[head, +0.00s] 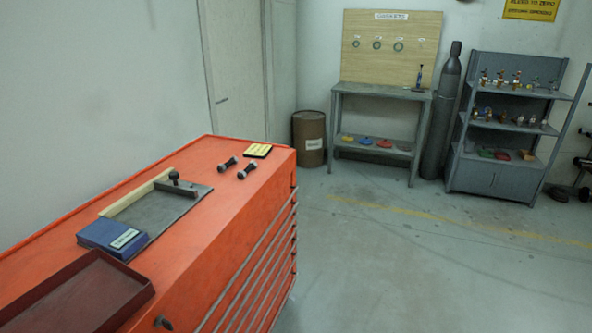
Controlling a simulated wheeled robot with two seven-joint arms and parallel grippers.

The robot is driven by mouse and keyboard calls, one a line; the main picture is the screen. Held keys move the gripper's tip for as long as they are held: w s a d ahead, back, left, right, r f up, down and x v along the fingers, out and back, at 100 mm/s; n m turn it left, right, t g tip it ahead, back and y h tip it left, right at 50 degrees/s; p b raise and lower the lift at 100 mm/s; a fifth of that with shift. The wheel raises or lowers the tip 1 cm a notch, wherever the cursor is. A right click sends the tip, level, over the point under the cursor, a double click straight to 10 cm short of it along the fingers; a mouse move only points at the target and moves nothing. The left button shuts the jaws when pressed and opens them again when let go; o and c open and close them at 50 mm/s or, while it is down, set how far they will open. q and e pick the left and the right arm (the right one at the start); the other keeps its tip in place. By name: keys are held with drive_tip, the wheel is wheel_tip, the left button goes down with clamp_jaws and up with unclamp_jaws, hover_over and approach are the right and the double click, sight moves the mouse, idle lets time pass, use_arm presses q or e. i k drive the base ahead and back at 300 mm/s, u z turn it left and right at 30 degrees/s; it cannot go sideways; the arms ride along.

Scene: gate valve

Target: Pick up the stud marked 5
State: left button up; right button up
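Two short dark rods with lighter bands lie on the orange tool cabinet's top (215,220), near its far end. One rod (228,163) is to the left and the other rod (247,170) is to the right; they lie apart. They may be studs, but I cannot read a number on either. A dark piece with a round knob (175,178) sits at the far end of a grey plate (165,215).
A blue box (105,236) and a pale wooden strip (130,197) border the plate. A dark red tray (75,295) lies nearest. A workbench (380,90) and grey shelf (500,190) stand behind; the floor between is clear.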

sight(253, 165)
drive_tip(key=z, duration=0.65)
drive_tip(key=i, duration=2.95)
drive_tip(key=u, duration=2.85)
